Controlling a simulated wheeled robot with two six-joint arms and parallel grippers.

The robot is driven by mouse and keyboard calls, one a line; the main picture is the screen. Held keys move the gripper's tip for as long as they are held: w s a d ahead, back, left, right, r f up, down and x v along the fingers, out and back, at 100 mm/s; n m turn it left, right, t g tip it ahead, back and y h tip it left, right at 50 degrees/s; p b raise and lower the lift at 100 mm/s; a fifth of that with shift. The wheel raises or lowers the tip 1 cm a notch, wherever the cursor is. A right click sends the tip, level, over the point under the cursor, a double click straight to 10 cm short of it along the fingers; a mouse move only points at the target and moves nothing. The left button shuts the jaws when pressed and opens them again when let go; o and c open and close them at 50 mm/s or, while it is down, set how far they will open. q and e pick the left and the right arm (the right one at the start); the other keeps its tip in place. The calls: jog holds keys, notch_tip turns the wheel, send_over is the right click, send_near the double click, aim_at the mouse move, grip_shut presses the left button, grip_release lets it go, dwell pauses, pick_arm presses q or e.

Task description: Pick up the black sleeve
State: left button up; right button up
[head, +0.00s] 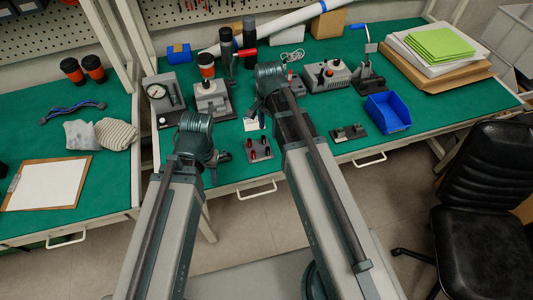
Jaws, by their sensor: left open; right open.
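A small dark grey rack (259,150) on the middle bench holds several short red and black pieces. A black piece (252,155) stands among them; I cannot tell for sure that it is the black sleeve. My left gripper (223,157) shows small and dark beside my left arm, left of the rack, open and apart from it. My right arm reaches over the bench to the right of the rack, and its gripper is hidden behind the arm.
A black chair (480,210) stands at right.

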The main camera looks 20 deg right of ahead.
jog(key=b, duration=0.7)
send_over(268, 152)
jog(key=f, duration=0.7)
jog(key=shift+s+f, duration=0.25)
jog(key=shift+f, duration=0.15)
jog(key=shift+f, duration=0.1)
jog(key=f+b, duration=0.5)
jog(key=shift+w+a+f, duration=0.1)
jog(key=shift+w, duration=0.1)
jog(key=c, duration=0.8)
